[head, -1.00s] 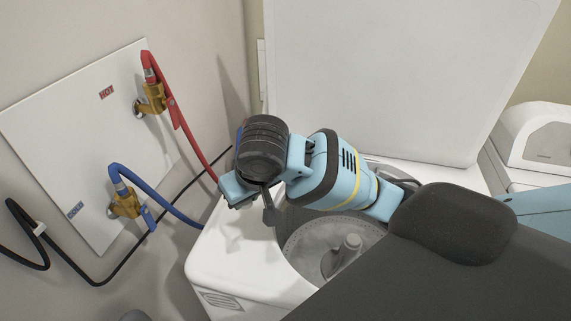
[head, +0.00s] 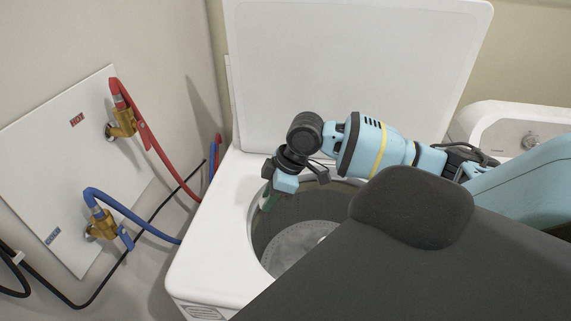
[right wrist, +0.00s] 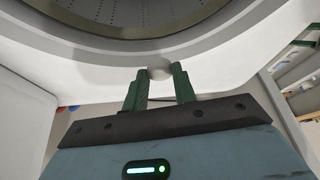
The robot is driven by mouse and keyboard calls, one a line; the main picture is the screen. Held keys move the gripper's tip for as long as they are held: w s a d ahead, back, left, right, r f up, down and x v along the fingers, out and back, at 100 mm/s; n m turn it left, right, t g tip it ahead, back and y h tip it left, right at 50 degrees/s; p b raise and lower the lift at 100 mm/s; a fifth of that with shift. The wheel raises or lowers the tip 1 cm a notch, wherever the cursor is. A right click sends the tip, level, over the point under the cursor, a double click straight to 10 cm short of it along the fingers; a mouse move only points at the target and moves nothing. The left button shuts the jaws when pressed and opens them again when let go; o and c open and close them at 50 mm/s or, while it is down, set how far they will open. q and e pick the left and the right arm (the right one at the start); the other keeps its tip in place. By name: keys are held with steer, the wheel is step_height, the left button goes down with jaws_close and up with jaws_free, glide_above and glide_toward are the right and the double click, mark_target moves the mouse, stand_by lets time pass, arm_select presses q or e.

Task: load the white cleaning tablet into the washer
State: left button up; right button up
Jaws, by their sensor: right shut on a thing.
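The top-loading washer (head: 205,255) stands with its white lid (head: 350,80) raised, and its grey drum (head: 290,240) is open to view. My right gripper (head: 268,203) is over the left part of the washer opening, fingers pointing down. In the right wrist view, my right gripper (right wrist: 160,78) has its two green fingers shut on the small white round tablet (right wrist: 160,68). The drum opening (right wrist: 130,15) shows at the top of that view. In the head view I cannot clearly make out the tablet at the fingertips. My left gripper is not in view.
A wall panel (head: 50,150) on the left carries a red hose (head: 165,160) and a blue hose (head: 140,205). The raised lid closes off the back. My dark body part covers the lower right.

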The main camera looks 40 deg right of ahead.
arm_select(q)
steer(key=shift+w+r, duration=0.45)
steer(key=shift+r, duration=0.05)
arm_select(e)
steer(key=shift+s+d+r+n+g, duration=0.1)
steer(key=shift+d+r+n, duration=0.15)
steer(key=shift+d, duration=0.3)
steer(key=shift+s+d+r+n+g, duration=0.15)
steer(key=shift+d+n, duration=0.15)
steer(key=shift+d, duration=0.2)
steer(key=shift+w+d+r+n+g, duration=0.1)
steer(key=shift+d+r+n, duration=0.15)
steer(key=shift+d, duration=0.3)
steer(key=shift+f, duration=0.15)
